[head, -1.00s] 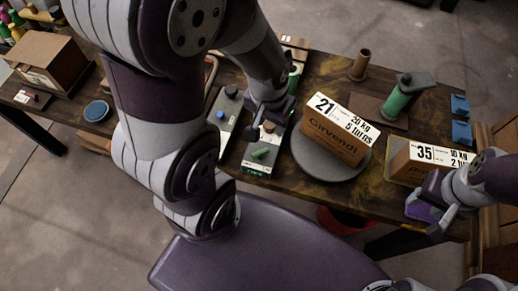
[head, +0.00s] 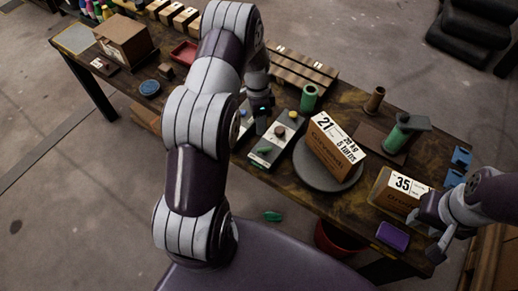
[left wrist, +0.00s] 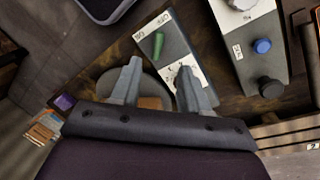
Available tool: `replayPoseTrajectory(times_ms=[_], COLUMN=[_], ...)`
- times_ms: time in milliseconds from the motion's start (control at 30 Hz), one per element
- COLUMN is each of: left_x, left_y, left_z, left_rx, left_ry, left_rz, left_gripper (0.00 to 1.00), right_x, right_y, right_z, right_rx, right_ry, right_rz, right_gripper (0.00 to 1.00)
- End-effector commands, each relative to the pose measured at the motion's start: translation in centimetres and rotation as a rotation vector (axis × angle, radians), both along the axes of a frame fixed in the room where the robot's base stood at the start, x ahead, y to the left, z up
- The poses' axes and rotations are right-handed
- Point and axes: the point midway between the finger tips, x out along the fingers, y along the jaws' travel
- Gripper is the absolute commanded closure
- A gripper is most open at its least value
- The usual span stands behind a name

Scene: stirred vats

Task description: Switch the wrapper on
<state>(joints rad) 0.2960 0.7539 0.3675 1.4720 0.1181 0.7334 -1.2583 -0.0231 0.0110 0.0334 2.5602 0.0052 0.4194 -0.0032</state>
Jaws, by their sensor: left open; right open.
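A control panel (head: 262,159) with a green lever (head: 264,150) and a dark knob stands beside a grey round turntable (head: 312,182). A box marked 21 (head: 334,147) sits on the turntable. My left gripper (head: 262,104) is above the panels, partly hidden by my arm. In the left wrist view it is open and empty (left wrist: 160,88). There the green lever (left wrist: 158,45) lies beyond the fingertips, apart from them, near small ON and OFF marks that I cannot match surely to its position. My right gripper (head: 438,236) is open near the box marked 35 (head: 397,192).
A second panel with a blue button (left wrist: 262,46) stands beside the first. A green roll (head: 309,98), a brown post (head: 375,100) and a green roll on a stand (head: 396,136) are behind. A purple block (head: 392,236) lies at the front edge. A red bucket (head: 338,240) is below.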

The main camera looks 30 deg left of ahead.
Motion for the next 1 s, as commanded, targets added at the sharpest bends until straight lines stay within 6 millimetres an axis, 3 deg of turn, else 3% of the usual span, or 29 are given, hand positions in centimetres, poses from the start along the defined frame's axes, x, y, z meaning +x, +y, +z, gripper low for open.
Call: replayPoseTrajectory(times_ms=[400, 600, 833, 867, 1000], left_x=[-1.6, -1.7, -1.7, -1.7, -1.7], left_y=[-1.3, -1.5, -1.5, -1.5, -1.5], left_z=[-9.3, -11.0, -11.2, -11.2, -11.2], left_rx=[0.001, 0.001, 0.002, 0.002, 0.002], left_ry=[0.002, 0.0, -0.001, -0.001, -0.001], left_rz=[0.002, 0.003, 0.003, 0.003, 0.003], left_gripper=[0.55, 0.55, 0.55, 0.58, 1.0], right_x=[0.0, 0.0, 0.0, 0.0, 0.0], right_y=[0.0, 0.0, 0.0, 0.0, 0.0], right_z=[2.6, 2.8, 2.8, 2.8, 2.8], right_rx=[0.0, 0.0, 0.0, 0.0, 0.0], right_ry=[0.0, -0.001, 0.0, 0.0, 0.0], right_rz=[0.0, 0.0, 0.0, 0.0, 0.0], right_gripper=[0.57, 0.57, 0.57, 0.57, 0.57])
